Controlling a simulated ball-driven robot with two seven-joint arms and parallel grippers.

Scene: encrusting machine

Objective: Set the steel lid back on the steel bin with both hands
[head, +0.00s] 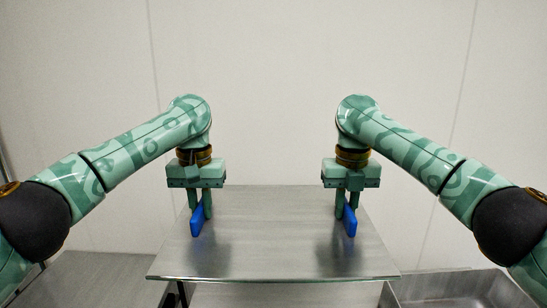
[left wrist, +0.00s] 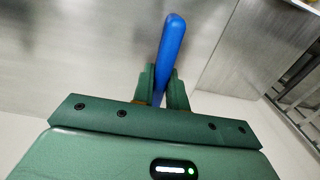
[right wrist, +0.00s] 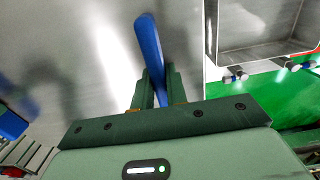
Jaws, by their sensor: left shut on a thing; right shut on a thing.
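The steel lid (head: 275,235) is a flat, shiny plate with two upright blue handles. My left gripper (head: 197,212) is shut on the left blue handle (head: 196,222), which also shows in the left wrist view (left wrist: 170,50). My right gripper (head: 347,212) is shut on the right blue handle (head: 350,222), which also shows in the right wrist view (right wrist: 149,45). The lid looks about level between both arms. An open steel bin (right wrist: 212,50) shows beside the lid in the right wrist view and at the lower right of the head view (head: 460,285).
A steel surface (head: 90,275) lies at the lower left. More steel (head: 285,295) shows below the lid's front edge; the lid hides most of it. A pale panelled wall (head: 275,80) stands behind. Green floor (right wrist: 275,95) shows past the bin in the right wrist view.

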